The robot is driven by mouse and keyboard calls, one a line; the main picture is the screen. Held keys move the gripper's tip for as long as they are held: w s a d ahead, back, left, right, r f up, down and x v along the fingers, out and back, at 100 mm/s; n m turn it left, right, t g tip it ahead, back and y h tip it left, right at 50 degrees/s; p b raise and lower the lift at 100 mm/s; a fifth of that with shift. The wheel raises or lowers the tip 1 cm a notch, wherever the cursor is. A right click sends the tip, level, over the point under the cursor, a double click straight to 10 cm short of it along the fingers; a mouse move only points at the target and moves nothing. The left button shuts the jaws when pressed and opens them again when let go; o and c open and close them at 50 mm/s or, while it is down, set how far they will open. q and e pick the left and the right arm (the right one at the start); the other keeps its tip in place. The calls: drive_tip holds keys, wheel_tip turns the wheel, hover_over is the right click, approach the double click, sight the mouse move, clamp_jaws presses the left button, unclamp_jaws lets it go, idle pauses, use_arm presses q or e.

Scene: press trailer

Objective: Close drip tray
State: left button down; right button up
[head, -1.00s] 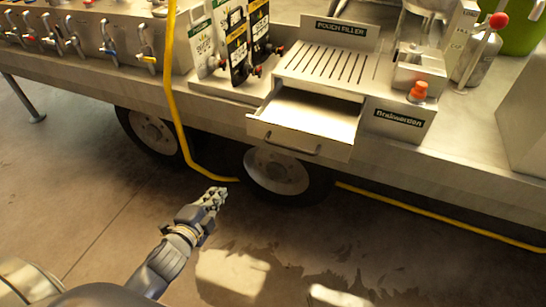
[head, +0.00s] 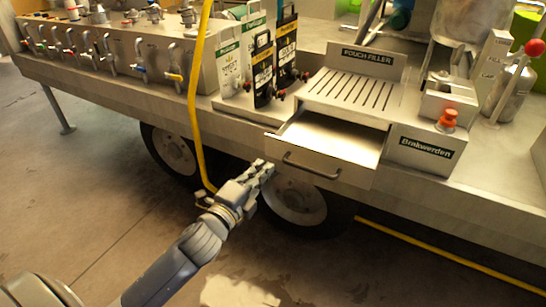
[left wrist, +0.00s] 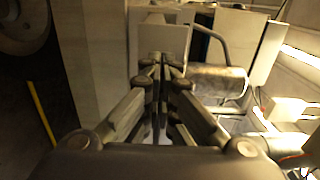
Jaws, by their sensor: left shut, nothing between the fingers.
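The drip tray (head: 322,150) is a metal drawer pulled out from the pouch filler (head: 375,75) on the trailer. Its front has a dark bar handle (head: 311,165), and its inside is empty. My left gripper (head: 265,168) is shut and empty. In the head view it appears just left of the tray's front, below its left corner; I cannot tell whether it touches. In the left wrist view the shut fingers (left wrist: 161,62) point ahead toward a pale metal surface, with a curved dark bar to the right. My right gripper is not in view.
A yellow hose (head: 196,90) hangs over the trailer edge left of the gripper. A wheel (head: 297,200) is under the tray. Pouches (head: 263,70) stand left of the filler, and a red-orange button (head: 447,119) is at its right. The floor in front is open.

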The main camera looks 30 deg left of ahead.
sight(278, 150)
use_arm(q)
drive_tip(key=w, duration=0.5)
drive_tip(key=shift+w+d, duration=0.1)
drive_tip(key=shift+w, duration=0.5)
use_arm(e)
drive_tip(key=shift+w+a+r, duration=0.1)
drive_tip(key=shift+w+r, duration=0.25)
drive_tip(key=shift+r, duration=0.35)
